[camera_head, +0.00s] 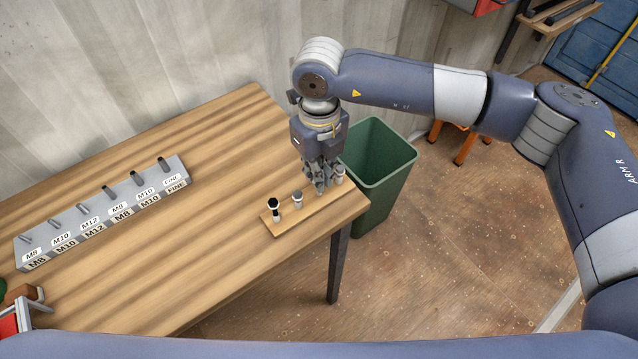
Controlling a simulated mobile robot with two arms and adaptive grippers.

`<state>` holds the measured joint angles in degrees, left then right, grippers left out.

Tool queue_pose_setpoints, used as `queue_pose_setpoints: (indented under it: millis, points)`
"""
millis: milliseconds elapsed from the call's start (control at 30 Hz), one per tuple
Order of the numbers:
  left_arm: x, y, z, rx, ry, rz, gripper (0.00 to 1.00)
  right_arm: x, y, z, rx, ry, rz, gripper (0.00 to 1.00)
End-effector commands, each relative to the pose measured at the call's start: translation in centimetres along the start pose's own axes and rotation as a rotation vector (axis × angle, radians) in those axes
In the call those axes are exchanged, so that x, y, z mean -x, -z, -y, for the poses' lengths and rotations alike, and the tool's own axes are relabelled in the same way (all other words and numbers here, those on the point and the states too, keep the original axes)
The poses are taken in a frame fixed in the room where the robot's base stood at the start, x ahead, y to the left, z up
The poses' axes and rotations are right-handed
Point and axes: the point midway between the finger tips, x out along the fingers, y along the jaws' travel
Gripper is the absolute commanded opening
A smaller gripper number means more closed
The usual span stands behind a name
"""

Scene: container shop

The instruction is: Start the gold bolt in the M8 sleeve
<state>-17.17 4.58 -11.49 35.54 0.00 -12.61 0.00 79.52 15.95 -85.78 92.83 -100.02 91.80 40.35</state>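A long grey block (105,222) with a row of upright sleeves and labels such as M8, M10, M12 and FINE lies on the left of the table. M8 shows at its near left end and again around its middle. A small wooden rack (284,222) at the table's right corner holds a black-headed bolt (272,204), a silver-grey bolt (298,199) and a pale-headed bolt (340,172). My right gripper (320,186) points down over the rack, between the grey and pale bolts. Its fingers hide what is between them; no gold bolt can be made out. My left gripper is out of view.
The wooden table (215,165) is clear between block and rack. A green bin (385,165) stands on the floor just beyond the table's right edge. A red item (10,325) sits at the table's lower left. A corrugated wall (130,60) rises behind.

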Motion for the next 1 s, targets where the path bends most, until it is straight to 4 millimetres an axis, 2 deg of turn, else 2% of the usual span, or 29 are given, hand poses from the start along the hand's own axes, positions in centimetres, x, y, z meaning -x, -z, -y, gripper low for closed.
queue_pose_setpoints:
  millis: [33,133,433,567,667,1000]
  points:
    - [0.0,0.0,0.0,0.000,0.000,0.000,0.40,0.0,0.0,0.0,0.000,0.000,0.000,0.09]
    - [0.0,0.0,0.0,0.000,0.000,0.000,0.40,0.0,0.0,0.0,0.000,0.000,0.000,0.30]
    - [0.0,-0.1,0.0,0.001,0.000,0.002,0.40,0.0,0.0,0.0,0.000,0.000,0.000,0.30]
    - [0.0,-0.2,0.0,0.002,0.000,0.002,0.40,0.7,-0.1,0.0,0.000,0.001,0.001,0.30]
    - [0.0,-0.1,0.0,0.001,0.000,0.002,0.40,2.2,-0.1,0.0,0.000,0.001,0.004,0.30]
    - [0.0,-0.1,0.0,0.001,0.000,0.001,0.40,9.2,-0.1,0.0,0.001,0.001,0.003,0.30]
